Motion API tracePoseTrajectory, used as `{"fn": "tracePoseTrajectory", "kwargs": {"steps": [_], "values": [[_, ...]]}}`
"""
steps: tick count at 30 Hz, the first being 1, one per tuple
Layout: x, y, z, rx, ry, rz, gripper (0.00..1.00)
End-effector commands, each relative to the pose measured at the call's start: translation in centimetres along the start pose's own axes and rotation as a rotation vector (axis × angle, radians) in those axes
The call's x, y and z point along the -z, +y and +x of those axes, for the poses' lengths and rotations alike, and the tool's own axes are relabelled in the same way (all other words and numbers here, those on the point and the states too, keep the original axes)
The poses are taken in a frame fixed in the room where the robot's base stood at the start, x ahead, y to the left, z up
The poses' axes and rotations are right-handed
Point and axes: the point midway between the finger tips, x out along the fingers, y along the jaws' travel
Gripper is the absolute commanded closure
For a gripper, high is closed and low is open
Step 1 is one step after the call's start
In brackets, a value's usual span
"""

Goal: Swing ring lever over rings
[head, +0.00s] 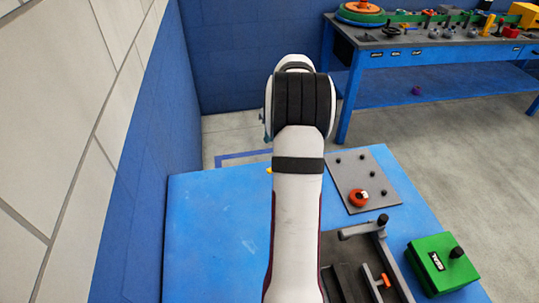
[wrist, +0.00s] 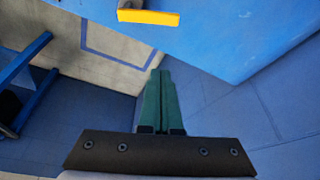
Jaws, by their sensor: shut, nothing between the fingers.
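My gripper (wrist: 160,75) shows in the wrist view with its two green fingers together and nothing between them. It hangs over the floor beyond the blue table's edge, apart from everything. In the head view my arm hides most of it. On the table, a dark fixture (head: 345,275) carries a grey bar (head: 358,231) with a black knob (head: 383,219) and an orange T-shaped handle (head: 376,279). I cannot tell which part is the ring lever. A grey plate (head: 345,175) bears several black pegs and an orange-red round piece (head: 358,198). My arm hides the fixture's left side.
The blue table (head: 215,230) is bare at left. A green box (head: 441,266) with a black knob stands right of the fixture. A yellow piece (wrist: 148,17) sits at the table edge. A blue bench (head: 430,60) with assorted parts stands behind; a wall (head: 140,170) runs along the left.

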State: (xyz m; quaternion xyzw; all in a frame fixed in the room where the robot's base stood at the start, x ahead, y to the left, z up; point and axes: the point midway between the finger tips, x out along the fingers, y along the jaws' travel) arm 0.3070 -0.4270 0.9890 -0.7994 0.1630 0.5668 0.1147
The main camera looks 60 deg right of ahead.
Motion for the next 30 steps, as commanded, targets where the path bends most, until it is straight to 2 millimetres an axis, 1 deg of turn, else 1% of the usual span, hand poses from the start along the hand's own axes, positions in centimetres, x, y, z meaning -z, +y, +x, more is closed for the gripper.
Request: {"fn": "tracePoseTrajectory", "kwargs": {"steps": [2, 5, 15, 17, 21, 25, 30], "values": [[-0.1, -0.1, 0.9, 0.003, -0.003, 0.000, 1.00], [-0.1, -0.1, 2.8, 0.004, -0.003, 0.001, 1.00], [-0.1, -0.1, 10.2, 0.003, -0.003, 0.001, 1.00], [-1.3, 0.0, 9.3, 0.001, -0.001, 0.004, 1.00], [-3.0, -0.1, 8.7, 0.001, -0.001, 0.002, 1.00], [-3.7, -0.1, 8.4, 0.001, -0.001, 0.003, 1.00], [-3.8, -0.1, 8.4, 0.000, -0.001, 0.001, 1.00]]}}
